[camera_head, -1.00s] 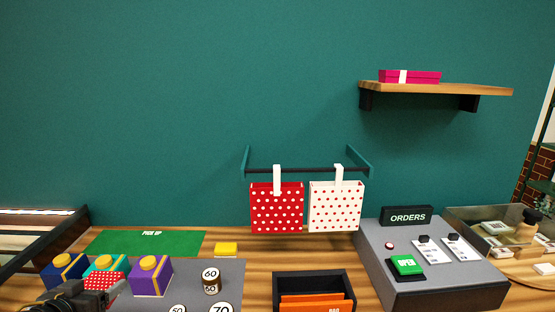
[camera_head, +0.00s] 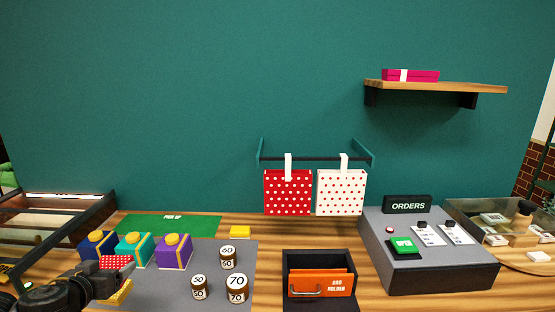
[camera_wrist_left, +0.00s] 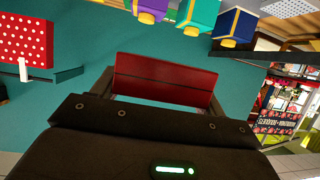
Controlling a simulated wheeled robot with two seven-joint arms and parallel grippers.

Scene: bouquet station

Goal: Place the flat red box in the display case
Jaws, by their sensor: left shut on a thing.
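The flat red box with white dots (camera_head: 117,262) is held by my left gripper (camera_head: 103,272) at the lower left of the head view, in front of the small gift boxes. In the left wrist view the box (camera_wrist_left: 165,80) shows as a plain dark red slab between the fingers of my left gripper (camera_wrist_left: 160,92), which is shut on it. A dark-framed case with glass and wooden shelves (camera_head: 98,215), apparently the display case, stands at the left edge, left of the box. My right gripper is not in view.
Navy (camera_head: 97,246), teal (camera_head: 133,251) and purple (camera_head: 173,253) gift boxes stand close to my left gripper. Number jars (camera_head: 237,289) stand on the grey mat (camera_head: 215,268). An orange-fronted bag holder (camera_head: 320,284) is at centre.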

